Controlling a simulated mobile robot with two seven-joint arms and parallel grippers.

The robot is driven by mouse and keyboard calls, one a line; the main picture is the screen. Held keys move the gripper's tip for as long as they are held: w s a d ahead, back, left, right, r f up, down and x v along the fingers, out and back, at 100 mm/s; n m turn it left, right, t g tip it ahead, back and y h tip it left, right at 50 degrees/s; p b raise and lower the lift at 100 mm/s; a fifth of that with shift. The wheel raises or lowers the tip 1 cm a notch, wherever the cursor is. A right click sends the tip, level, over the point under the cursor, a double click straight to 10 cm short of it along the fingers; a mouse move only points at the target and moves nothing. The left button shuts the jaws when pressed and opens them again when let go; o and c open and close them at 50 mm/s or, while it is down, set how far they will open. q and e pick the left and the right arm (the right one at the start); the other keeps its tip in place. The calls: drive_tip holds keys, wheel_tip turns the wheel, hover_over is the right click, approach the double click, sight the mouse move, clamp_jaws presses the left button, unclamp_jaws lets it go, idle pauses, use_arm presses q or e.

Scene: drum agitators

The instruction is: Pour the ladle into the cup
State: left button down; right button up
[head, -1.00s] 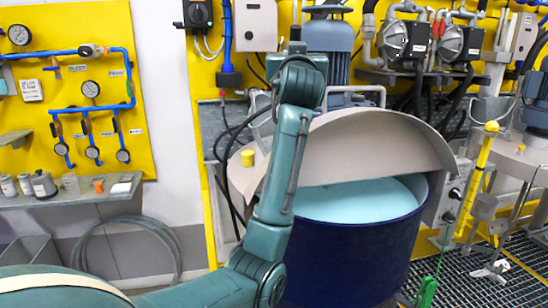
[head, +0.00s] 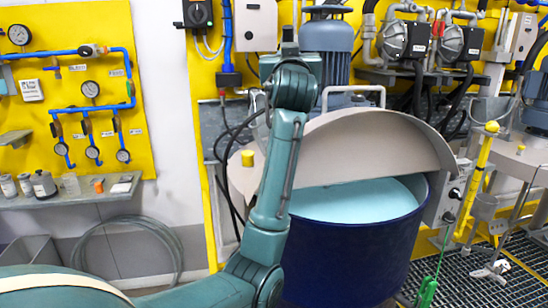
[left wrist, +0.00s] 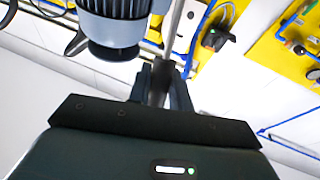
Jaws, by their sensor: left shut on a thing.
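My left gripper (left wrist: 162,82) is shut on the dark grip of a thin grey rod (left wrist: 174,35), seen in the left wrist view. The rod looks like the ladle's handle and runs up out of the frame; its bowl is not in view. In the head view my left arm reaches up in front of the drum, and the gripper's fingers cannot be made out there. A small clear cup (head: 70,184) stands on the shelf at the left, well apart from my arm. My right gripper is not in view.
A blue drum (head: 350,250) of pale blue liquid (head: 358,203) stands under a half-round beige cover (head: 375,145). A grey motor (head: 326,45) rises behind it. Several cans and an orange item share the shelf (head: 95,198). Pumps and pipes line the back wall.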

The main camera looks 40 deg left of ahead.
use_arm(q)
drive_tip(key=shift+s+a+n, duration=0.15)
drive_tip(key=shift+s+n, duration=0.15)
drive_tip(key=shift+s, duration=0.1)
drive_tip(key=shift+s+a, duration=0.15)
drive_tip(key=shift+s, duration=0.05)
idle(0.3)
drive_tip(key=shift+s+a+f+n+y, duration=0.1)
drive_tip(key=shift+s+a+n+y, duration=0.25)
drive_tip(key=shift+s+n, duration=0.15)
drive_tip(key=shift+s+a+f+n+y, duration=0.1)
drive_tip(key=shift+s+a+n+y, duration=0.1)
drive_tip(key=shift+s+n+y, duration=0.3)
idle(0.9)
drive_tip(key=shift+s+a+f+n+y, duration=0.2)
drive_tip(key=shift+s+a+f+n, duration=0.2)
drive_tip(key=shift+s+f+n, duration=0.2)
drive_tip(key=shift+s+a+f+n+y, duration=0.15)
drive_tip(key=shift+s+a+f+n, duration=0.2)
drive_tip(key=shift+s+f+n, duration=0.25)
idle(1.2)
